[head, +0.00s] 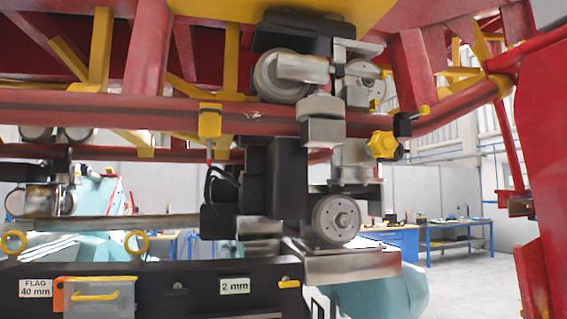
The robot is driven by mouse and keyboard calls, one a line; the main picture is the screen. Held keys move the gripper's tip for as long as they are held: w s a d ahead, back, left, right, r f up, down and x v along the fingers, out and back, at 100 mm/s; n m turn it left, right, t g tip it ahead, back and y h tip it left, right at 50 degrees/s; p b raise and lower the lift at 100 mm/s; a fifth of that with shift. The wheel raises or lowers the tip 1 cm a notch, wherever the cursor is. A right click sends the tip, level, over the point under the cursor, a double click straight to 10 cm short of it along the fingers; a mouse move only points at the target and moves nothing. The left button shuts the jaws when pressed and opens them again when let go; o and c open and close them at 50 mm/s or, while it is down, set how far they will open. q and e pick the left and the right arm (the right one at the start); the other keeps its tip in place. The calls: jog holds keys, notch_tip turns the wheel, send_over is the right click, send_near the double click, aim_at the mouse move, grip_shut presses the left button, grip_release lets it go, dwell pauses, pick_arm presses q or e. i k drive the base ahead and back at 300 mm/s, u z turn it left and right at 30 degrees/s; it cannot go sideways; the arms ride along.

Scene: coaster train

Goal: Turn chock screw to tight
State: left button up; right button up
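A yellow star-shaped knob (383,145), which looks like the chock screw, sits just under the red tube rail right of centre. A small black clamp block (402,125) with a yellow tab is on the rail just above and right of it. How tight the knob is cannot be seen. A second yellow block (210,120) sits around the rail to the left, with a thin red and dark stem hanging below it. I cannot make out either of my grippers in the head view, and nothing visible touches the knob.
A wheel assembly with an upper wheel (281,77), a lower wheel (336,219) and a black housing (274,180) stands left of the knob. A black rack (150,285) with labels and a clear bin fills the lower left. Red beams (540,130) close off the right.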

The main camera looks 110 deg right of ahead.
aim_at(209, 155)
jog(key=z, duration=2.15)
